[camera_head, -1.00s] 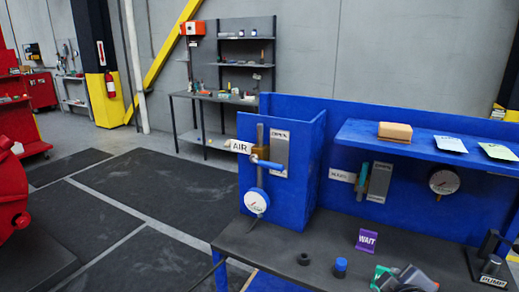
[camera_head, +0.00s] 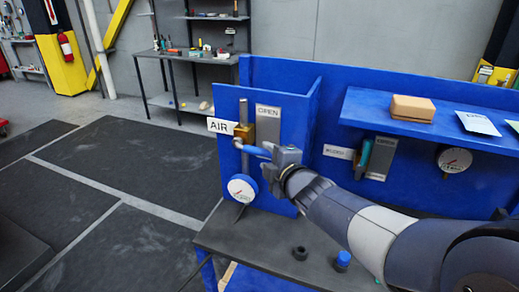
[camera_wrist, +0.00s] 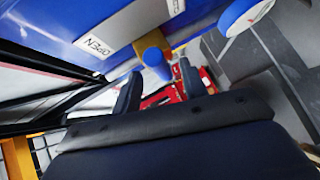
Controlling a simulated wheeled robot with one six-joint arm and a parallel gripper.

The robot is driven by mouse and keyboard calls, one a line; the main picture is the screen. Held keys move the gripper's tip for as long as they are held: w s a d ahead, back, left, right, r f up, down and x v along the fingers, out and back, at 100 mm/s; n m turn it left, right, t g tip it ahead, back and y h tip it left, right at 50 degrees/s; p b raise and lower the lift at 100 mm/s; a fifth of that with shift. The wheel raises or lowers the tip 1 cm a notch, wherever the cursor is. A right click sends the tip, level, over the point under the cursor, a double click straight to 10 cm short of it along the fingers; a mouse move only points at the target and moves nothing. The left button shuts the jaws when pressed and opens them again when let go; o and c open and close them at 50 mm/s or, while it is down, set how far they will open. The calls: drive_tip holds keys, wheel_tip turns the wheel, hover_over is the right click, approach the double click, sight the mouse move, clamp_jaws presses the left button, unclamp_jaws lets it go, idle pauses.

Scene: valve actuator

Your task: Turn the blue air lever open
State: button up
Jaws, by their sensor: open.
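The blue air lever (camera_head: 253,151) is on a brass valve (camera_head: 244,132) on the blue panel beside the AIR sign (camera_head: 221,126). It points to the right, roughly level, below the grey OPEN plate (camera_head: 268,125). My gripper (camera_head: 269,162) is at the lever's free end, which it partly hides. In the wrist view, the lever's rounded end (camera_wrist: 157,63) appears between the two open fingers of my gripper (camera_wrist: 160,76), near their tips. I cannot tell whether either finger touches it. The OPEN label (camera_wrist: 94,46) shows at upper left there.
A round gauge (camera_head: 242,188) is just below the valve, close to my gripper. A second, teal lever (camera_head: 365,153) and another gauge (camera_head: 455,160) are to the right. A blue shelf (camera_head: 366,108) with a tan block (camera_head: 412,108) juts out above my arm.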

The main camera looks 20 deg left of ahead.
sight(260, 149)
drive_tip(key=shift+p+x, duration=0.4)
drive_tip(key=shift+x, duration=2.3)
drive_tip(key=shift+c, duration=0.2)
clamp_jaws()
drive_tip(key=shift+f, duration=0.1)
